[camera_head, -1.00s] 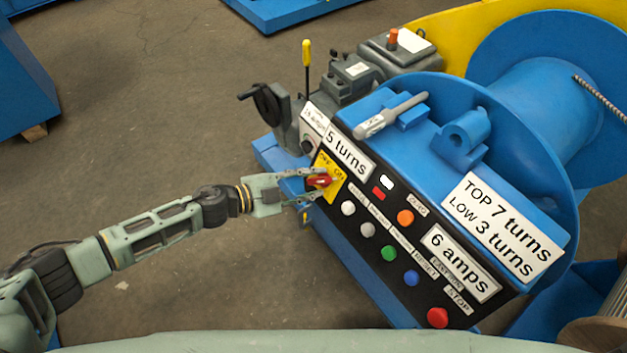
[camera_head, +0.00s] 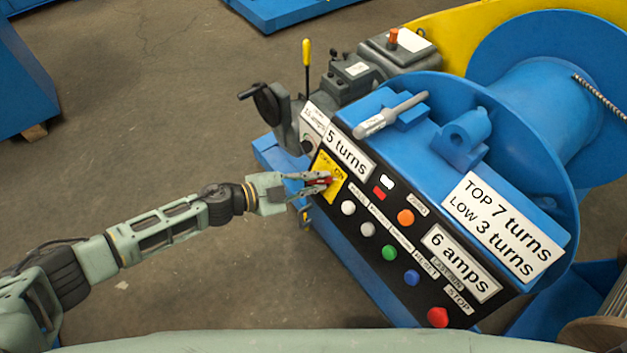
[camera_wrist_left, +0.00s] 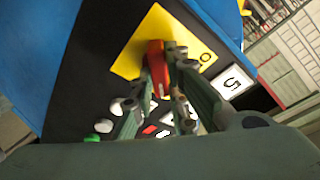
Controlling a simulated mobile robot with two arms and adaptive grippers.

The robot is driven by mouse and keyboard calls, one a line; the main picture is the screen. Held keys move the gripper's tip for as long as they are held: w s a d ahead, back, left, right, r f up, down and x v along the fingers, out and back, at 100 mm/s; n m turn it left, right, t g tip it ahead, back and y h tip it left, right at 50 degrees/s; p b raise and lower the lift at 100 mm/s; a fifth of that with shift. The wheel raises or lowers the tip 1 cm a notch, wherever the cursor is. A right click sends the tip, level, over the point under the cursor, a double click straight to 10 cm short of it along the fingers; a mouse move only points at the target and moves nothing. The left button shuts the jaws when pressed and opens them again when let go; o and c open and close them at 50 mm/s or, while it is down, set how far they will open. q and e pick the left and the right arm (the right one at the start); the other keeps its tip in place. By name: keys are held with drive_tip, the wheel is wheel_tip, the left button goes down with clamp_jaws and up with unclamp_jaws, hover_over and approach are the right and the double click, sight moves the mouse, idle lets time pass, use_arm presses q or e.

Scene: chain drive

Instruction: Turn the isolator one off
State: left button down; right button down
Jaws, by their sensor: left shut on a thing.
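The isolator is a red rotary handle (camera_wrist_left: 157,66) on a yellow plate (camera_head: 331,168) at the upper left end of the black control panel. The plate carries small OFF and ON lettering. My left gripper (camera_head: 322,183) reaches in from the left and is shut on the red handle, with a finger on each side of it. The left wrist view shows the fingers (camera_wrist_left: 162,75) around the handle, covering part of it. In the head view the fingers hide much of the handle. My right gripper is not in view.
Below the isolator, the panel has white, grey, green (camera_head: 389,253), blue and orange buttons and a red stop button (camera_head: 437,317). A large blue drum (camera_head: 530,100) is at right.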

use_arm(q)
drive_tip(key=shift+r+n+p, duration=0.1)
drive_tip(key=shift+n+p, duration=0.7)
drive_tip(key=shift+n, duration=0.1)
drive_tip(key=n+t+p, duration=0.1)
drive_tip(key=n+p, duration=0.1)
drive_tip(key=shift+r+n, duration=0.1)
drive_tip(key=shift+n, duration=0.3)
drive_tip(key=n+t+p, duration=0.1)
drive_tip(key=n+p, duration=0.1)
drive_tip(key=n, duration=0.2)
drive_tip(key=shift+y, duration=0.3)
drive_tip(key=n+t+y+p, duration=0.1)
drive_tip(key=n+p, duration=0.1)
drive_tip(key=n, duration=0.4)
drive_tip(key=shift+w+p, duration=0.1)
drive_tip(key=shift+p, duration=0.25)
drive_tip(key=n+p, duration=0.1)
drive_tip(key=n, duration=0.2)
drive_tip(key=shift+n+t+y, duration=0.3)
drive_tip(key=shift+n+y, duration=0.1)
drive_tip(key=shift+a+n, duration=0.1)
drive_tip(key=shift+n, duration=0.8)
drive_tip(key=shift+f, duration=0.2)
